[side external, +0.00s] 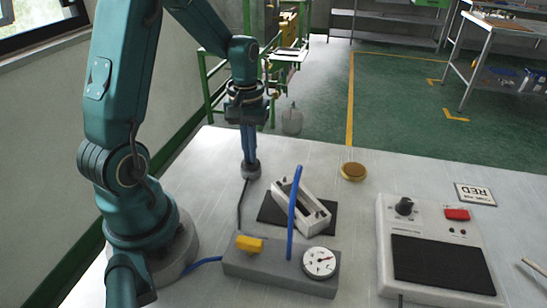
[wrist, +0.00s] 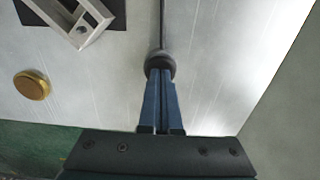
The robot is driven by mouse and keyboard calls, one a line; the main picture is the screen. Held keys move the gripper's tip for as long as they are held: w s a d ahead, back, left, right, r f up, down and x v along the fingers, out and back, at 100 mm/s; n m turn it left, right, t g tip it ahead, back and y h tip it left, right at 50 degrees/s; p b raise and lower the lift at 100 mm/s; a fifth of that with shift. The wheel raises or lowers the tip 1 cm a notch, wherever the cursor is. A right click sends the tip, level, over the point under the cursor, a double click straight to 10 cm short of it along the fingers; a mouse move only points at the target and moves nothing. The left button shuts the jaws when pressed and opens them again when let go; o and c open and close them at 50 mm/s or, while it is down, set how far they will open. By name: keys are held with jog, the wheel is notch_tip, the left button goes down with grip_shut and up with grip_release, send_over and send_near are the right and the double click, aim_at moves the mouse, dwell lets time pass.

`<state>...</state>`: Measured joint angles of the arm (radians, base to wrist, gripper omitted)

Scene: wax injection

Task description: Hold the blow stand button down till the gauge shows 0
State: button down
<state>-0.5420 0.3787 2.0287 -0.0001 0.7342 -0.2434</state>
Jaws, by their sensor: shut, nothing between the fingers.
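My gripper (side external: 249,155) is shut and points straight down, with its fingertips at a round dark button (side external: 251,171) on the table. In the wrist view the closed fingers (wrist: 161,82) meet the dark button (wrist: 160,62) and cover part of it; I cannot tell how far it is pressed. A black cable runs from the button toward the grey blow stand (side external: 250,262). The blow stand carries an upright blue tube (side external: 293,210), a yellow part (side external: 249,243) and a round white gauge (side external: 319,262). The gauge's needle is too small to read.
A metal frame (side external: 302,206) lies on a black mat (side external: 268,210) right of my gripper. A brass disc (side external: 353,171) sits behind it. The table left of the button is clear.

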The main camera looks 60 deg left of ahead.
jog(key=shift+r, duration=2.65)
jog(key=s+d+r+m+t, duration=0.2)
jog(key=s+d+r+m, duration=0.1)
jog(key=d, duration=0.4)
jog(key=s+d+r+m+t, duration=0.3)
jog(key=s+d+r+m, duration=0.1)
jog(key=s+d+m, duration=0.1)
jog(key=shift+d+m+t, duration=0.3)
jog(key=shift+d+m, duration=0.2)
jog(key=shift+d, duration=0.35)
